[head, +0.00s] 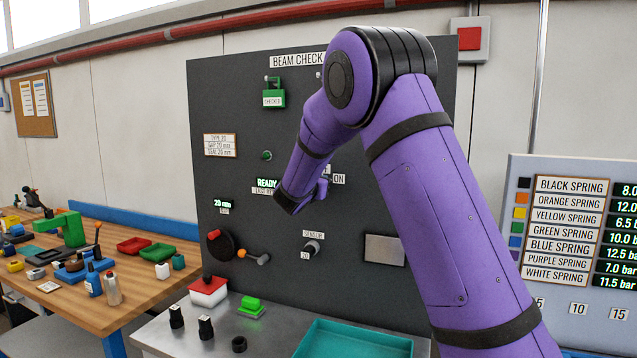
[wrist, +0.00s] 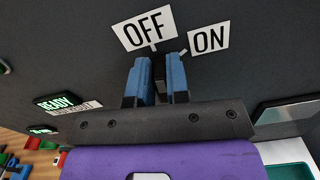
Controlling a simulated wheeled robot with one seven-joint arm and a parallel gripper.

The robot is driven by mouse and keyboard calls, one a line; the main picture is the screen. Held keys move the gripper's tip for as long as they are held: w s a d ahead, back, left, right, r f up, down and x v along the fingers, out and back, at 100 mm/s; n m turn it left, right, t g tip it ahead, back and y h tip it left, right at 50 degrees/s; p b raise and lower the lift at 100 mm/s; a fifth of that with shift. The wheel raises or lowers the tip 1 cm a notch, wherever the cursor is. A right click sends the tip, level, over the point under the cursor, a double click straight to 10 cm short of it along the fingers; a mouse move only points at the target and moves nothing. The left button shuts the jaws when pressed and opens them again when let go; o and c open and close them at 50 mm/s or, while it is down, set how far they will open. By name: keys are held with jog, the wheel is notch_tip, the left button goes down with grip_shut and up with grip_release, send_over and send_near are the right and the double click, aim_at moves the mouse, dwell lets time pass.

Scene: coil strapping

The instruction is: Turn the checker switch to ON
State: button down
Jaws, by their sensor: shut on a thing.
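The checker switch (wrist: 158,67) is a small dark knob on the dark panel, seen in the wrist view just below its two white labels. The OFF label (wrist: 148,32) is above it and the ON label (wrist: 209,40) is up to its right. My gripper (wrist: 157,74) has its blue fingers on either side of the knob and is shut on it. The fingers hide most of the knob, so I cannot tell its exact setting. In the head view the ON label (head: 338,179) shows beside my wrist, while my arm hides the switch.
The Beam Checker panel (head: 230,105) also carries a lit READY display (head: 267,183), a round dark dial (head: 222,245), an orange-tipped lever (head: 252,256) and a sensor knob (head: 311,247). Below, a teal tray (head: 352,340) stands on the grey bench. A wooden workbench (head: 125,295) is at left.

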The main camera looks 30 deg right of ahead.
jog(key=m, duration=0.6)
jog(key=s+d+f+m, duration=0.1)
jog(key=m, duration=0.3)
dwell(0.6)
jog(key=c, duration=1.1)
grip_release()
jog(key=shift+a, duration=0.1)
jog(key=v, duration=1)
jog(key=shift+s+a, duration=0.25)
jog(key=shift+a, duration=0.05)
